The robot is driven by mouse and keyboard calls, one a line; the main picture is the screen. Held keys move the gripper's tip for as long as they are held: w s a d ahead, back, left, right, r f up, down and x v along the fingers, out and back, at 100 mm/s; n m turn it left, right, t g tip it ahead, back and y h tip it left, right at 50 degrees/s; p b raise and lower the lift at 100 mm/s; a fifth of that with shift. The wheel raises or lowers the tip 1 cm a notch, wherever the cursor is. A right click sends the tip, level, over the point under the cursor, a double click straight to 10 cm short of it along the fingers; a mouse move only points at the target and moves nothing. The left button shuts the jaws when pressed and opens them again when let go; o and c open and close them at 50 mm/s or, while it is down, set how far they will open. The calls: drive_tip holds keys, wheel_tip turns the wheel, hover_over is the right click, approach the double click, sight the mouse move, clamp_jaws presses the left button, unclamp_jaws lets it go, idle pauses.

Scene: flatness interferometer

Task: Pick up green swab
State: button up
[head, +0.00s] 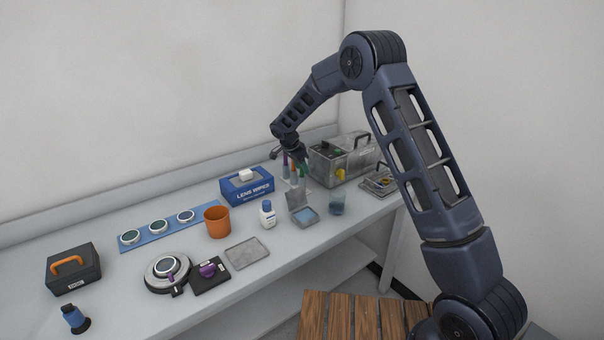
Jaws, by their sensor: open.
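A small group of upright swabs with coloured tips stands toward the back of the bench, right of the blue lens wipes box. A purple swab (285,160) is at the left of the group and an orange one (294,169) beside it. The green swab (305,169) is at the right, small and partly crowded by its neighbours. My gripper (297,160) reaches in from above, open, with its fingers close to the swab tops. I cannot tell whether a finger touches the green swab.
A grey case (340,158) stands close right of the swabs, and the lens wipes box (246,187) close left. The wall is behind.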

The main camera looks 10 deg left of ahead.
drive_tip(key=shift+x, duration=0.85)
clamp_jaws()
wheel_tip(320, 180, up, 10)
